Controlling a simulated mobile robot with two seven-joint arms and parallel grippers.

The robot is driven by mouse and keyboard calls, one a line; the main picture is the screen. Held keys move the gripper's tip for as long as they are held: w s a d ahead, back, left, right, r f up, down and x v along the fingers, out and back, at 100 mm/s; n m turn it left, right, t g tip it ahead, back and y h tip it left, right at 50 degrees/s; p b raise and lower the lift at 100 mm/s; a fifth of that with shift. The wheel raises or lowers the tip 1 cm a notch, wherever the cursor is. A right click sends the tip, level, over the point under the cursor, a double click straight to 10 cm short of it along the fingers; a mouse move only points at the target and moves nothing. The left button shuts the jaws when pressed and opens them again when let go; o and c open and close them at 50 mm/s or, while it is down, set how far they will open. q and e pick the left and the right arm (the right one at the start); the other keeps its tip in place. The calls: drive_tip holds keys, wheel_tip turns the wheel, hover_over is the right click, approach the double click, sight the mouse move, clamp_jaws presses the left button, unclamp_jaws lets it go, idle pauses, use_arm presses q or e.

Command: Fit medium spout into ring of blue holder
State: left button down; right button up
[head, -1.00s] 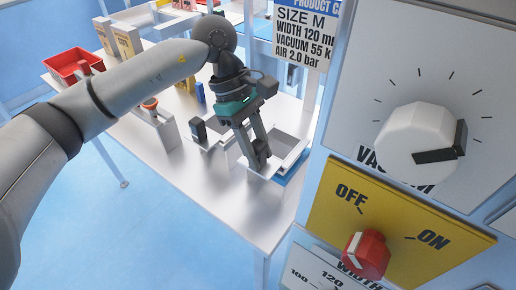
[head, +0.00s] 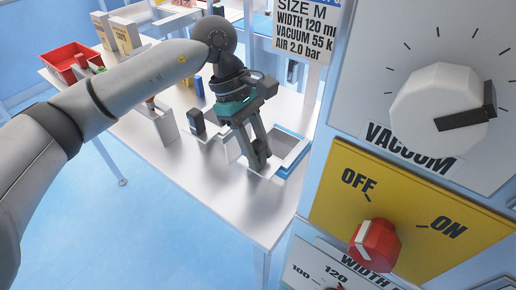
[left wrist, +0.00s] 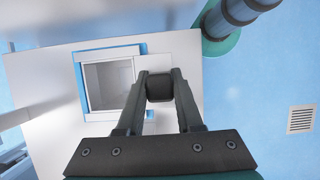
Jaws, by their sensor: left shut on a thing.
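My left gripper (head: 258,157) points down at the front of the white table, its fingers closed on a small dark block (left wrist: 159,88). In the left wrist view that block sits between the fingertips, over a white panel (left wrist: 154,66). I cannot tell whether it is fixed to the panel or is the medium spout. Left of the panel is a square opening with a blue border (left wrist: 108,52); its blue edge also shows in the head view (head: 297,158). I cannot make out a ring on it. My right gripper is not in view.
A dark block (head: 196,122) and a small blue upright piece (head: 199,87) stand behind the gripper. A red bin (head: 64,66) and cartons (head: 127,35) are at the back left. A panel with a vacuum dial (head: 435,105) and red switch (head: 374,245) fills the right.

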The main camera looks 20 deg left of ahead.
use_arm(q)
drive_tip(key=shift+c, duration=2.4)
unclamp_jaws()
drive_tip(key=shift+f, duration=0.1)
drive_tip(key=p+v, duration=0.1)
drive_tip(key=v, duration=1.4)
drive_tip(key=shift+r, duration=0.2)
drive_tip(key=shift+f, duration=0.1)
